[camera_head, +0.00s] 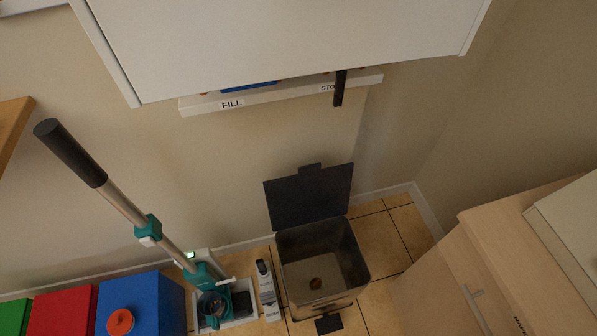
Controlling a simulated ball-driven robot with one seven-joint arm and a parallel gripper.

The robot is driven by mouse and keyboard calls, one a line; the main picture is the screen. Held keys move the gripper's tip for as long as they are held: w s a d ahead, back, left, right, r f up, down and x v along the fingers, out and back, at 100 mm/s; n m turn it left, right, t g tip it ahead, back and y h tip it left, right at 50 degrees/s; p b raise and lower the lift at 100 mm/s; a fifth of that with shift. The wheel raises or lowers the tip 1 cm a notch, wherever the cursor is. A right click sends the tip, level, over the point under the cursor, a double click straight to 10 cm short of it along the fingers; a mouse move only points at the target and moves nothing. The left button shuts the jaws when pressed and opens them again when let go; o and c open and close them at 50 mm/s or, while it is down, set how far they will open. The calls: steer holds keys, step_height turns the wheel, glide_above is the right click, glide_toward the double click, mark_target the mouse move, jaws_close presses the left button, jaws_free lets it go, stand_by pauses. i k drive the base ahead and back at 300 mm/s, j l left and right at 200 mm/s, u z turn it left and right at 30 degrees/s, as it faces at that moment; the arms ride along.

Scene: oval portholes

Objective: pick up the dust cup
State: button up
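A stick vacuum with a long grey tube, black handle (70,152) and teal body (203,273) leans at the lower left, its lower end at a pale dock. A dark, see-through round cup (213,304), which looks like the dust cup, sits at the low front of the teal body. It appears attached there; its lower part is hard to make out. My gripper is not in view.
An open bin (362,270) with its dark lid (309,196) raised stands right of the vacuum, a small brown patch inside. A slim grey-and-black item (265,284) stands between them. Blue (150,301) and red (62,313) boxes are left; a wooden cabinet (450,275) is right. A labelled shelf (205,104) hangs above.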

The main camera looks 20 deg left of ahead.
mark_target(211, 303)
steer(key=l+u, duration=0.15)
steer(key=u, duration=0.25)
steer(key=k+u, duration=0.1)
steer(key=u, duration=0.3)
steer(key=k+l+u, duration=0.1)
steer(key=u, duration=0.3)
steer(key=k+l+u, duration=0.1)
steer(key=u, duration=0.3)
steer(key=k+l, duration=0.1)
steer(key=k, duration=0.2)
